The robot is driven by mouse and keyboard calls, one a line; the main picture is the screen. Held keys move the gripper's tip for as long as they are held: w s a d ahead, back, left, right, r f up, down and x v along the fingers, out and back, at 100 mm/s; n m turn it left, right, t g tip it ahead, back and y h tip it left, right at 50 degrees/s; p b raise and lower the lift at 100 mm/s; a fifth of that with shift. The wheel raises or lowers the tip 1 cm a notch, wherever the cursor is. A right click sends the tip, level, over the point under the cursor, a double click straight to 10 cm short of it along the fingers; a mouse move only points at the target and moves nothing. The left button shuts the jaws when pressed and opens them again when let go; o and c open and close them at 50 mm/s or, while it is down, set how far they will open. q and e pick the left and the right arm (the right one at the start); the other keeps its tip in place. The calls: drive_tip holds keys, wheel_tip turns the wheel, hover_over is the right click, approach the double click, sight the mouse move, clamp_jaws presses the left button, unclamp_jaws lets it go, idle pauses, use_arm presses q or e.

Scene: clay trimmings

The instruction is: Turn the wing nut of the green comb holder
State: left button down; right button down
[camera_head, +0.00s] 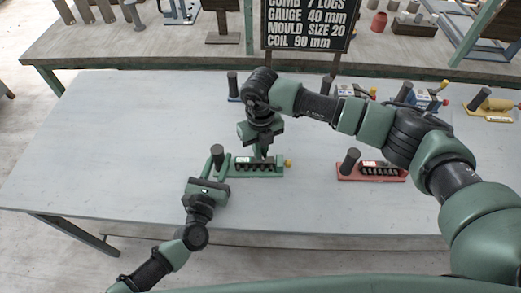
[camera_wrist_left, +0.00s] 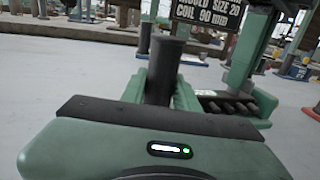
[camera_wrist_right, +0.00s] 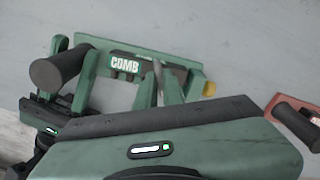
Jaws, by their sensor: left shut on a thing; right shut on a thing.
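The green comb holder (camera_head: 272,173) stands on the grey table, with a dark upright handle (camera_head: 217,151) at its left end and a yellow knob (camera_head: 288,162) at its right. My left gripper (camera_head: 217,167) is shut on the dark handle, which rises between its fingers in the left wrist view (camera_wrist_left: 163,70). My right gripper (camera_head: 262,154) points down over the holder's middle. In the right wrist view its fingers (camera_wrist_right: 159,88) are shut around a thin grey part (camera_wrist_right: 158,72) beside the COMB label (camera_wrist_right: 125,65). The wing nut is mostly hidden by the fingers.
A red holder (camera_head: 345,174) stands to the right on the same table. A blue holder (camera_head: 424,98) and a yellow holder (camera_head: 490,104) stand at the back right. A dark sign (camera_head: 309,25) stands behind. The table's left part is clear.

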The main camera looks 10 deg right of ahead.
drive_tip(key=shift+m, duration=0.9)
drive_tip(key=c, duration=1.5)
unclamp_jaws()
drive_tip(key=shift+c, duration=0.2)
drive_tip(key=shift+r, duration=0.1)
wheel_tip(320, 180, up, 12)
